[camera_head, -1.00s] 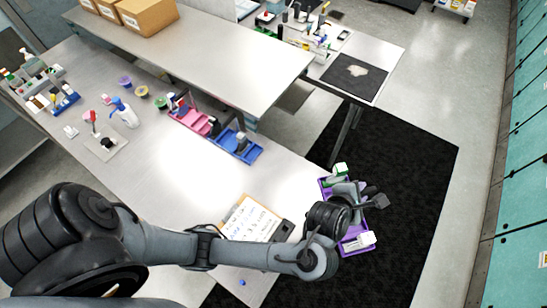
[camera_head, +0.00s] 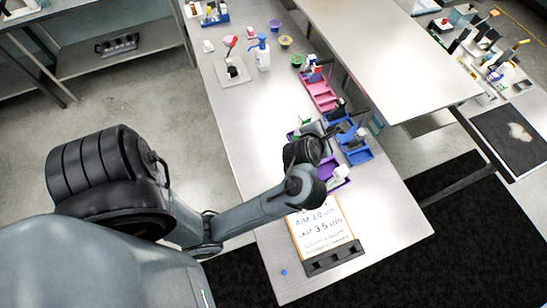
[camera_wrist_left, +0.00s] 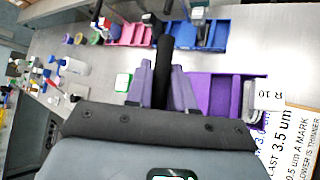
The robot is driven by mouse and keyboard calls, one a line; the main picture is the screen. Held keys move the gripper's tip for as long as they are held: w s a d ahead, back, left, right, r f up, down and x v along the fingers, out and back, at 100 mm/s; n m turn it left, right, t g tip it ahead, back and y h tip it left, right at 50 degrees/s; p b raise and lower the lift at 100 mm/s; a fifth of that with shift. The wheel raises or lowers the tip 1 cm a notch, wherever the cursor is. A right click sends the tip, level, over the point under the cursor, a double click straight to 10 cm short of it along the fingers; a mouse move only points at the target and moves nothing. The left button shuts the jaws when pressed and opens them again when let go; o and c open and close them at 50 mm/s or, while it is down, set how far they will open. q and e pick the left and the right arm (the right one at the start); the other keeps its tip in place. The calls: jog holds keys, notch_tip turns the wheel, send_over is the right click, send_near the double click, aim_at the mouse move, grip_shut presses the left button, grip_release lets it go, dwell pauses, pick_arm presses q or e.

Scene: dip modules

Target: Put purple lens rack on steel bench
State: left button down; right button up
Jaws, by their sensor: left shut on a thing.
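The purple lens rack (camera_head: 335,175) is over the steel bench (camera_head: 385,225), left of a blue rack (camera_head: 357,152), partly hidden by my left arm. In the left wrist view the purple rack (camera_wrist_left: 222,95) shows its empty right compartments and a white block at its right end. My left gripper (camera_head: 330,138) is shut on the rack near its middle; the fingers also show in the left wrist view (camera_wrist_left: 162,80). A green-and-white block (camera_wrist_left: 123,82) shows at the rack's left end. I cannot tell whether the rack touches the bench. My right gripper is out of view.
A pink rack (camera_head: 320,95) stands behind the blue rack. A clipboard (camera_head: 318,228) lies near the front. A spray bottle (camera_head: 263,55) and small cups stand farther back. A raised shelf (camera_head: 400,50) runs along the right. The left part of the bench is clear.

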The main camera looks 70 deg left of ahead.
pick_arm(q)
jog(key=s+a+f+n+g+y+b, duration=0.2)
jog(key=s+a+f+n+b, duration=0.15)
jog(key=s+a, duration=0.6)
notch_tip(320, 180, down, 8)
jog(key=a+b, duration=0.1)
jog(key=a, duration=0.1)
jog(key=shift+w+f+b, duration=0.15)
jog(key=shift+f+b, duration=0.1)
jog(key=shift+b, duration=0.1)
jog(key=shift+a+m, duration=0.1)
jog(key=shift+m, duration=0.15)
jog(key=shift+f, duration=0.15)
jog(key=c, duration=1)
grip_release()
